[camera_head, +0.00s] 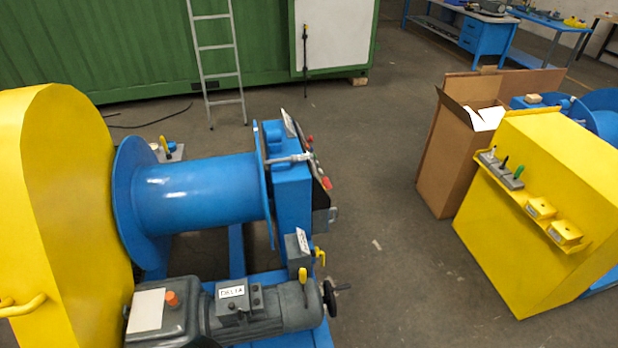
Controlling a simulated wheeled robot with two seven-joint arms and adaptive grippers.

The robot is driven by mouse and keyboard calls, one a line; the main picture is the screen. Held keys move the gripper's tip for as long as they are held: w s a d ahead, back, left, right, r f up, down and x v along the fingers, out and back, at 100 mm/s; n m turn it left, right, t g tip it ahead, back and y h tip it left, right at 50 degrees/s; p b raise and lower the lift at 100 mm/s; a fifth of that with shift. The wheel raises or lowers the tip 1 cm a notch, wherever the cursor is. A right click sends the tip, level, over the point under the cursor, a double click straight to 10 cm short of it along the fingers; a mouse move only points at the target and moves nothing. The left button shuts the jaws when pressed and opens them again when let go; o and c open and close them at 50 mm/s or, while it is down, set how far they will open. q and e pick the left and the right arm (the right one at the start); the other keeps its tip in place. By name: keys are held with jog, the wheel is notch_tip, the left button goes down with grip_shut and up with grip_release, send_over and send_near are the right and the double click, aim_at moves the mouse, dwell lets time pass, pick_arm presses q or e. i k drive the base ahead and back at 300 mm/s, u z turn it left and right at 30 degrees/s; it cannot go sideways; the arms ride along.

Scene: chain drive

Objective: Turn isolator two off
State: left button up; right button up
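No label reading isolator two can be made out. A grey box (297,250) with a white tag, too small to read, is mounted on the blue frame beside the drum. Yellow levers stick out near it, one at its right side (319,256) and one lower down (303,274). Another yellow lever (164,145) stands on a grey box behind the drum. Two small yellow boxes (541,208) (565,232) sit on the ledge of the yellow cabinet at the right. Neither of my grippers is in view.
A blue drum (195,190) and a grey motor (262,310) labelled DELTA fill the left front, beside a yellow guard (60,190). A yellow cabinet (535,265) and an open cardboard box (445,160) stand right. The floor between (390,270) is clear.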

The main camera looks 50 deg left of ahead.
aim_at(326, 182)
jog(key=u, duration=0.7)
jog(key=i, duration=0.65)
jog(key=u, duration=0.75)
jog(key=k, duration=0.5)
jog(key=z, duration=1.6)
jog(key=i, duration=2.25)
jog(key=u, duration=3.25)
jog(key=i, duration=0.5)
